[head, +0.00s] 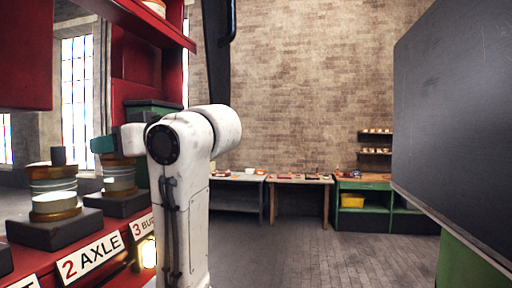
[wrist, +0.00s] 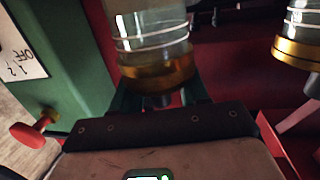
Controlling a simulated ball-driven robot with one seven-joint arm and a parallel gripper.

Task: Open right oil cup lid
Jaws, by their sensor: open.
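The right oil cup (head: 119,178) is a glass cylinder with pale rings and a brass-coloured base, standing on a dark block in the head view. My gripper (head: 104,145) is at its top, and its teal fingers hide the lid there. In the wrist view the same cup (wrist: 155,45) shows its ringed glass and an amber-brown band. My open gripper (wrist: 161,98) has its dark green fingers on either side of a dark knob (wrist: 158,101) at the cup's end. I cannot tell whether the fingers touch it. The lid looks closed, but it is partly hidden.
A second oil cup (head: 53,192) with a dark top knob stands left, nearer me. Signs reading "2 AXLE" (head: 90,257) and "3 BU…" line the red shelf front. A red knob (wrist: 28,134) juts beside a green housing. Benches (head: 300,180) stand along the back wall; the floor right is clear.

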